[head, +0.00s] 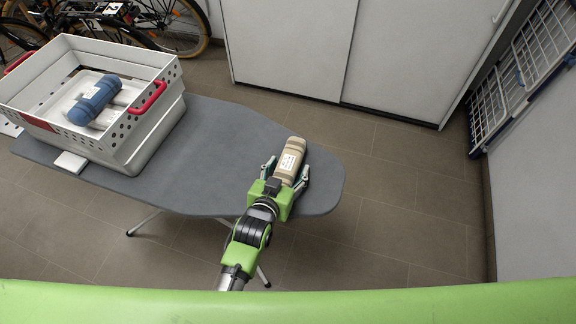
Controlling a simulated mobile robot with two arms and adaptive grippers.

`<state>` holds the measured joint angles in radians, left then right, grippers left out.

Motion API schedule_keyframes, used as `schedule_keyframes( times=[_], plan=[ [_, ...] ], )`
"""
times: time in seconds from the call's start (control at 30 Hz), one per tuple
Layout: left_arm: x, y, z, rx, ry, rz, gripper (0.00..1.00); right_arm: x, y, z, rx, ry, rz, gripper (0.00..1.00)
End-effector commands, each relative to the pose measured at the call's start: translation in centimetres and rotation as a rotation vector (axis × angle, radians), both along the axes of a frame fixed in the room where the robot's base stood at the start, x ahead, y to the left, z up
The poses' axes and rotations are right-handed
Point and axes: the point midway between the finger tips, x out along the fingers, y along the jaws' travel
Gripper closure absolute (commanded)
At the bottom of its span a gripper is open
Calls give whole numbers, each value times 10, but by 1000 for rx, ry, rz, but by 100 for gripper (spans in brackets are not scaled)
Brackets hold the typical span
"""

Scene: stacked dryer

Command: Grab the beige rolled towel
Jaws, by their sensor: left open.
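The beige rolled towel (290,158) lies near the right, rounded end of the grey ironing board (215,150). It has a white label on it. My left gripper (287,172) is open at the near end of the towel, with one finger on each side of it. I cannot tell whether the fingers touch the towel. My right gripper is not in view.
A white basket (150,125) with red handles stands on the board's left part and holds a blue rolled towel (95,99). A small white object (70,162) lies beside it. White cabinets (290,45), bicycles (150,15) and a drying rack (515,75) surround the board.

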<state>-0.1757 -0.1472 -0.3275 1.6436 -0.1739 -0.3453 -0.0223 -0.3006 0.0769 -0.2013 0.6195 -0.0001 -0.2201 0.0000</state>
Motion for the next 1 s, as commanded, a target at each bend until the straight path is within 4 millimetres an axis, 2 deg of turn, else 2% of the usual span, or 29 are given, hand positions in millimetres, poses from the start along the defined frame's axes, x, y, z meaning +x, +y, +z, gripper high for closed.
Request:
schedule_keyframes(
  times=[0.27, 0.47, 0.83, 1.0],
  plan=[
    [3, -1, -2, 0, -1, 0, 42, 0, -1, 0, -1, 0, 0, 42],
    [3, -1, -2, 0, 0, 0, 91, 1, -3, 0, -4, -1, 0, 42],
    [4, -1, 3, -1, -3, 0, 91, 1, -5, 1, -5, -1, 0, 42],
    [4, -2, 19, -2, -6, 0, 91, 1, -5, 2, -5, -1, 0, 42]
  ],
)
